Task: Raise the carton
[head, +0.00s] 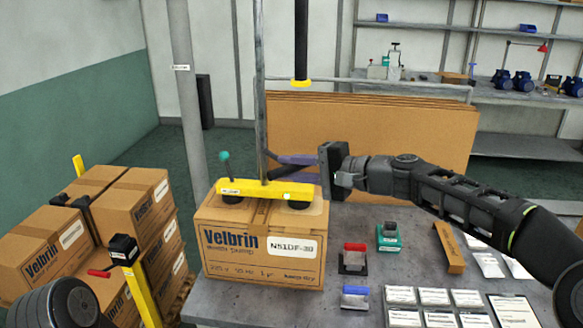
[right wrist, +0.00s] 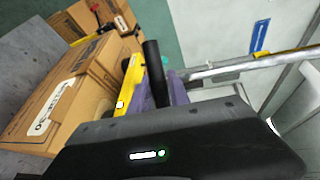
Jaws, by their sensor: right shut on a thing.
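The carton (head: 262,245), brown and printed Velbrin with an N51DF-39 label, sits upright on the grey bench; no gap shows under it. A yellow lifter bar (head: 265,190) lies across its top with dark suction cups on the carton. The carton also shows in the right wrist view (right wrist: 65,105). My right gripper (head: 284,166) has purple fingers shut on the lifter's black handle (right wrist: 154,70), behind and above the carton. A teal knob (head: 224,156) stands at the bar's left end. My left gripper is out of view.
Stacked cartons (head: 130,210) stand on a pallet at left, beside a yellow post (head: 141,290) with a black head. The grey bench (head: 345,220) holds a red-topped block, a green block and several white cards at right. Brown panels (head: 400,140) stand behind.

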